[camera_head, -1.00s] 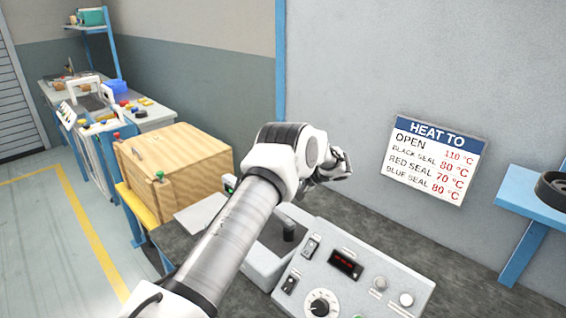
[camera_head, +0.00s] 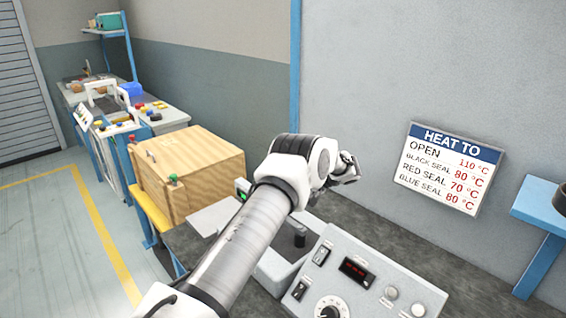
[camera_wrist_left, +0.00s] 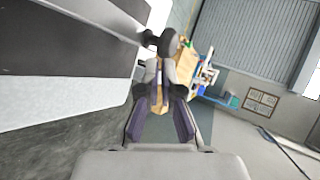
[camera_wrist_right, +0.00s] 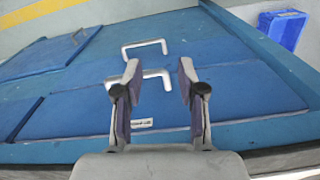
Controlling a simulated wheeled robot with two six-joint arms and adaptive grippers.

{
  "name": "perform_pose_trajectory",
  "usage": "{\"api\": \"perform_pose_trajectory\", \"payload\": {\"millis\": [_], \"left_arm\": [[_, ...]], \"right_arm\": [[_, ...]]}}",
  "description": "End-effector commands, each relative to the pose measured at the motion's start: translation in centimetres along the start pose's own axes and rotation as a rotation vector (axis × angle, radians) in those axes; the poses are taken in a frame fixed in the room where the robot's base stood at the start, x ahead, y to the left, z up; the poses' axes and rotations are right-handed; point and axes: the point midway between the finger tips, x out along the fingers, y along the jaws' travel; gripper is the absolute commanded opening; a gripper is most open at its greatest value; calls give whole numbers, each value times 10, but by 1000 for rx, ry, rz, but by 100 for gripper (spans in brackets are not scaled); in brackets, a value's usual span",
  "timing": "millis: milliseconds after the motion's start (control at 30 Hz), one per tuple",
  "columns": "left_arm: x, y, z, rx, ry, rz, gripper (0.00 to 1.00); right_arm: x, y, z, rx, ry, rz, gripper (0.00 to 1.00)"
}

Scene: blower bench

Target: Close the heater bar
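The bench machine has a light grey control panel (camera_head: 370,275) with a red display, knobs and switches. My left gripper (camera_head: 347,170) is above and behind the machine. In the left wrist view its fingers (camera_wrist_left: 161,85) are a narrow gap apart, with a dark knob (camera_wrist_left: 170,42) beyond the tips. My right gripper (camera_wrist_right: 158,75) is open and empty.
A wooden box (camera_head: 190,172) stands left of the machine. A temperature sign (camera_head: 450,167) hangs on the wall, with a blue shelf (camera_head: 545,215) at right. The right wrist view shows a blue surface (camera_wrist_right: 220,65) with white handles and a blue bin (camera_wrist_right: 282,28).

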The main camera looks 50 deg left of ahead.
Motion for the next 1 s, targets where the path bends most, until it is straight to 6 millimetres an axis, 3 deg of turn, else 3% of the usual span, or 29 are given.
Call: {"api": "perform_pose_trajectory", "payload": {"millis": [500, 633, 1000], "left_arm": [[-110, 0, -1, -3, 6, -3, 0], [-119, 0, 0, -1, 5, -2, 0], [-119, 0, 0, -1, 4, -2, 0]], "right_arm": [[0, 0, 0, 0, 0, 0, 40], [0, 0, 0, 0, 0, 0, 40], [0, 0, 0, 0, 0, 0, 40]]}}
